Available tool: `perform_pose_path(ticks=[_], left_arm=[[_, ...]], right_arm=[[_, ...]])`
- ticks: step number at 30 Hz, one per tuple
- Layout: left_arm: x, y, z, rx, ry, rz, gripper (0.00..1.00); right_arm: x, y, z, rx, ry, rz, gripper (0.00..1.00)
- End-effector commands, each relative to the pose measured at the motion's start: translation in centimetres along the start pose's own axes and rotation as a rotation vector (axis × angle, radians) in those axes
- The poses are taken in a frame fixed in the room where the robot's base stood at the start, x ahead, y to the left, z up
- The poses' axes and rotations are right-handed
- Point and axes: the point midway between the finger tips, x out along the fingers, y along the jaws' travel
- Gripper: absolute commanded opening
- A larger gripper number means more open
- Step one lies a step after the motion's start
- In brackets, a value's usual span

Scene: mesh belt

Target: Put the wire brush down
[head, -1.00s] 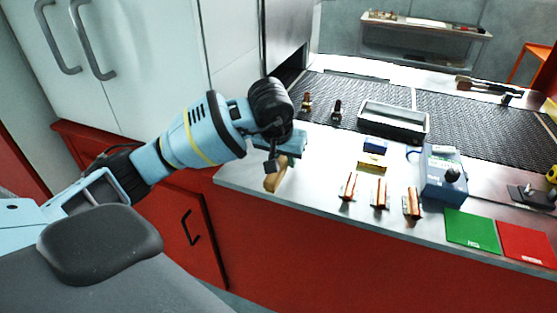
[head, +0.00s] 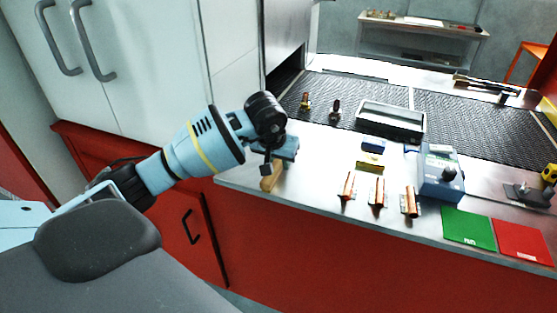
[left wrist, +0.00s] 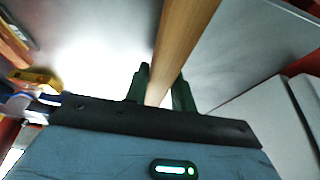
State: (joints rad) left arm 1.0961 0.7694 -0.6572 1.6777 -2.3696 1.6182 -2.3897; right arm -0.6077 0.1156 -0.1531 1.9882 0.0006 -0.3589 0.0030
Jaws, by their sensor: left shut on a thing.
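The wire brush shows as a tan wooden handle (head: 270,178) below my left gripper (head: 273,165) in the head view, at the left end of the steel counter (head: 320,205). In the left wrist view the wooden handle (left wrist: 182,45) runs up between the two dark fingers of my left gripper (left wrist: 162,92), which is shut on it. The brush's bristles cannot be made out. I cannot tell whether the handle touches the counter. My right gripper is not in view.
Right along the counter are several copper-coloured pieces (head: 377,192), a yellow block (head: 370,163), a blue box (head: 440,175), a green mat (head: 468,229) and a red mat (head: 522,241). A grey tray (head: 391,118) sits on the mesh belt (head: 465,125). Counter between gripper and copper pieces is clear.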

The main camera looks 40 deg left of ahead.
Motion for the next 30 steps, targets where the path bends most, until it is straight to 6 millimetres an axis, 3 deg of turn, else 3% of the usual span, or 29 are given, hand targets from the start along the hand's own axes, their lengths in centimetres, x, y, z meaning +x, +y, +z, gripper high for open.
perform_pose_path(ticks=[7,8,12,23,30], left_arm=[[0.4,0.0,0.1,0.0,0.0,-0.001,0.07],[0.4,0.0,0.2,0.0,0.0,0.0,0.28],[0.3,0.0,0.1,0.0,0.001,0.0,0.46],[-0.1,0.0,0.0,0.0,0.001,0.001,0.47],[-3.5,-0.1,-0.2,0.001,0.007,-0.001,0.47]], right_arm=[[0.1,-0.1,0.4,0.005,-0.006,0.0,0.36],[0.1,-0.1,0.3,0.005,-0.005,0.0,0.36],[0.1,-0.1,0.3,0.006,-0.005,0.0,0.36],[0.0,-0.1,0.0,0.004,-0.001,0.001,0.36],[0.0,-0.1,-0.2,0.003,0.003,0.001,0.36]])
